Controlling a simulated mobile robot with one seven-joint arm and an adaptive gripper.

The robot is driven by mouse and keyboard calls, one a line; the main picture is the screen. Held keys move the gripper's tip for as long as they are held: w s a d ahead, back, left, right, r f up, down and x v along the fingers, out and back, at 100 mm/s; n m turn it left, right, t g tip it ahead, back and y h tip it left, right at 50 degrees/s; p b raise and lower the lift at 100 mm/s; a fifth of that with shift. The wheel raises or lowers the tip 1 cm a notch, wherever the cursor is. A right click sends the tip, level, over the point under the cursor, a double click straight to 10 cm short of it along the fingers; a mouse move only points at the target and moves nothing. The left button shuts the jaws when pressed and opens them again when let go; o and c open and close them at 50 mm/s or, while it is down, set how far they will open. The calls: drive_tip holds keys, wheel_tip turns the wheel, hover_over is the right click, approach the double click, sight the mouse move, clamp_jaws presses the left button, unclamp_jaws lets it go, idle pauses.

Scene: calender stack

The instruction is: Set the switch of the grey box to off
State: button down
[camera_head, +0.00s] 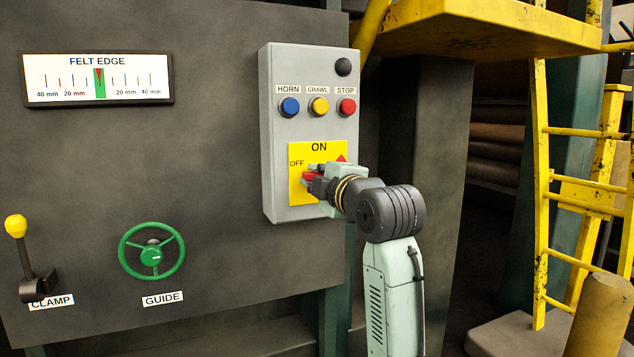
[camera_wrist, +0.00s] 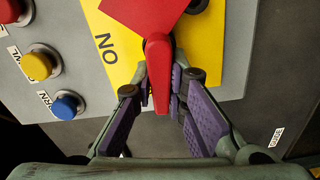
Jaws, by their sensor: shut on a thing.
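The grey box (camera_head: 312,212) is fixed to the dark panel and carries a yellow plate (camera_head: 297,190) marked ON at the top and OFF at the left. The red switch (camera_wrist: 157,72) has its handle between my fingers; the handle points down in the wrist view, which is left in the head view, toward the OFF side. My gripper (camera_wrist: 160,100) is shut on this handle. In the head view my gripper (camera_head: 312,182) covers most of the switch, and only red parts show around it. The OFF word is not visible in the wrist view.
Above the plate are a blue HORN button (camera_head: 289,107), a yellow CRAWL button (camera_head: 318,106), a red STOP button (camera_head: 347,107) and a black knob (camera_head: 343,67). A green wheel (camera_head: 152,256) and a yellow-knobbed lever (camera_head: 17,228) are left. A yellow ladder (camera_head: 539,190) stands right.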

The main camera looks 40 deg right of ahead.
drive_tip(key=shift+f+n+b, duration=0.1)
drive_tip(key=shift+n+b, duration=0.2)
drive_tip(key=shift+n, duration=0.6)
drive_tip(key=c, duration=1.6)
unclamp_jaws()
drive_tip(key=shift+o, duration=0.2)
drive_tip(key=v, duration=1.2)
drive_tip(key=shift+f, duration=0.1)
